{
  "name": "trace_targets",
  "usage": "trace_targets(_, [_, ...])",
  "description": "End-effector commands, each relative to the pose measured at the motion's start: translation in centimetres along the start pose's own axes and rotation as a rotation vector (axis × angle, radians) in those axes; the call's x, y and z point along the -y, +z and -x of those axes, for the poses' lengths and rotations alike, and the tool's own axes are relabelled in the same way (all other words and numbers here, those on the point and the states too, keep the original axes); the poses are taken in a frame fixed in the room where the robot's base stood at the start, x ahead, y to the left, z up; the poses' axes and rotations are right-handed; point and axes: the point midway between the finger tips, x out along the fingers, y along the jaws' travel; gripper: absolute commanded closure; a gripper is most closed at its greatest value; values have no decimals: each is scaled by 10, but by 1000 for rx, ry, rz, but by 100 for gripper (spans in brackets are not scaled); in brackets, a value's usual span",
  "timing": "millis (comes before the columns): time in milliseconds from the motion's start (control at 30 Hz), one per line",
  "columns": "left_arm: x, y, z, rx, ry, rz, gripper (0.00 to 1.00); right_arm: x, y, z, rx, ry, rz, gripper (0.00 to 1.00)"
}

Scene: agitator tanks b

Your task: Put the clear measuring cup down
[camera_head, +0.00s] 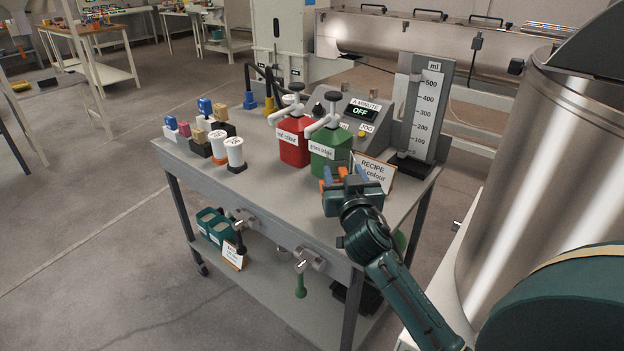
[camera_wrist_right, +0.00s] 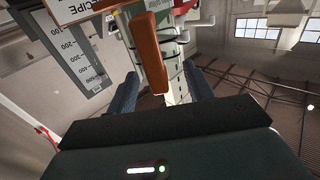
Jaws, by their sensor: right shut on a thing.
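My right gripper (camera_head: 345,176) is in front of the green bottle, over the front right part of the grey bench (camera_head: 262,185). In the wrist view its two dark fingers (camera_wrist_right: 160,92) are on either side of an orange bar (camera_wrist_right: 150,50), which looks like the handle of the clear measuring cup. Orange also shows at the blue fingertips in the head view. The cup's clear body is hard to make out in both views. I cannot tell how far it is above the bench. My left gripper is not in view.
Red (camera_head: 293,139) and green (camera_head: 330,148) pump bottles, a recipe card (camera_head: 374,172) and a graduated board (camera_head: 425,115) stand close behind the gripper. White spools (camera_head: 235,152) and stamps are at left. The bench's front middle is clear. A steel tank (camera_head: 520,190) stands at right.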

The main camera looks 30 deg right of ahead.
Motion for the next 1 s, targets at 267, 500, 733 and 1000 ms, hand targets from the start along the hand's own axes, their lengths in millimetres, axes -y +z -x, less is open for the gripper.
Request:
trace_targets(267, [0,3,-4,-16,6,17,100,0,43,1,0,-1,1,100])
trace_targets(500, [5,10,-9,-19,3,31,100,1,76,2,2,-2,2,100])
trace_targets(733, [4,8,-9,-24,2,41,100,1,81,2,0,-3,0,100])
trace_targets(1000, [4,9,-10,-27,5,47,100,1,84,2,0,-3,1,44])
